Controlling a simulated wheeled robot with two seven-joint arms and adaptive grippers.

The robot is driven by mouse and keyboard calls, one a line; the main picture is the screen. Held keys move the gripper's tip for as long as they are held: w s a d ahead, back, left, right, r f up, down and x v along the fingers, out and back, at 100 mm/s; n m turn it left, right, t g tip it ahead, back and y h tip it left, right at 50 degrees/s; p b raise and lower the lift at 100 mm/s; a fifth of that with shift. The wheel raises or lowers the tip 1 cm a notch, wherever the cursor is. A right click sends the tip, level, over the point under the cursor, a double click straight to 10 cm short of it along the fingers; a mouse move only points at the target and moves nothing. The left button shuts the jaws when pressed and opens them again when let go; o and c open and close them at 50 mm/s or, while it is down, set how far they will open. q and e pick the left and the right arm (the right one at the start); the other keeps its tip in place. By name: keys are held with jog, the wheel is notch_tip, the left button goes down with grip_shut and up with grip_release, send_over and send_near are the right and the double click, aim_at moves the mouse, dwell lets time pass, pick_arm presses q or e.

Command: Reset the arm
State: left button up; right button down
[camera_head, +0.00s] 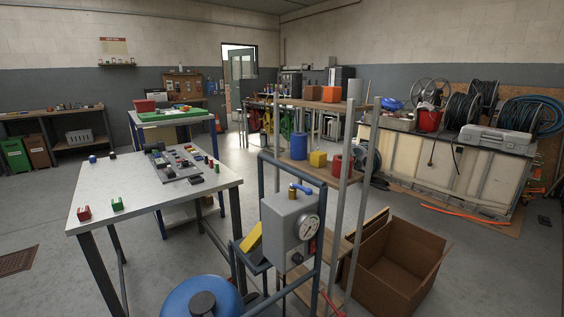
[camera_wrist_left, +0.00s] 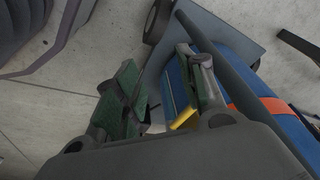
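My left gripper (camera_wrist_left: 163,82) shows in the left wrist view with its two dark, green-padded fingers spread apart. I see nothing held between them; grey floor and part of a blue object show through and beyond the gap. Neither gripper shows in the head view, and my right gripper is in neither view. The task names no separate object.
A blue body with an orange band (camera_wrist_left: 270,108) lies close beside the right finger. In the head view, a grey gauge box (camera_head: 289,222) on a blue frame stands ahead. A metal-topped table (camera_head: 135,195) is left, an open cardboard box (camera_head: 408,252) right.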

pick_arm(q)
jog(key=s+a+f+p, duration=0.4)
jog(key=s+f+p, duration=0.4)
jog(key=f+p, duration=0.25)
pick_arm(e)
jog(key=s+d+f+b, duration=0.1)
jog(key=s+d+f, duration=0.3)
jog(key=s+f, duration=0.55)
pick_arm(q)
jog(key=s+a+f+p, duration=0.1)
jog(key=s+p, duration=0.3)
jog(key=s, duration=0.4)
jog(key=s+a+f+g+p, duration=0.1)
jog(key=s+a+p, duration=0.3)
jog(key=s, duration=0.4)
jog(key=shift+a+f+g+y+p, duration=0.3)
jog(key=shift+a+y+p, duration=0.1)
jog(key=shift+p, duration=0.2)
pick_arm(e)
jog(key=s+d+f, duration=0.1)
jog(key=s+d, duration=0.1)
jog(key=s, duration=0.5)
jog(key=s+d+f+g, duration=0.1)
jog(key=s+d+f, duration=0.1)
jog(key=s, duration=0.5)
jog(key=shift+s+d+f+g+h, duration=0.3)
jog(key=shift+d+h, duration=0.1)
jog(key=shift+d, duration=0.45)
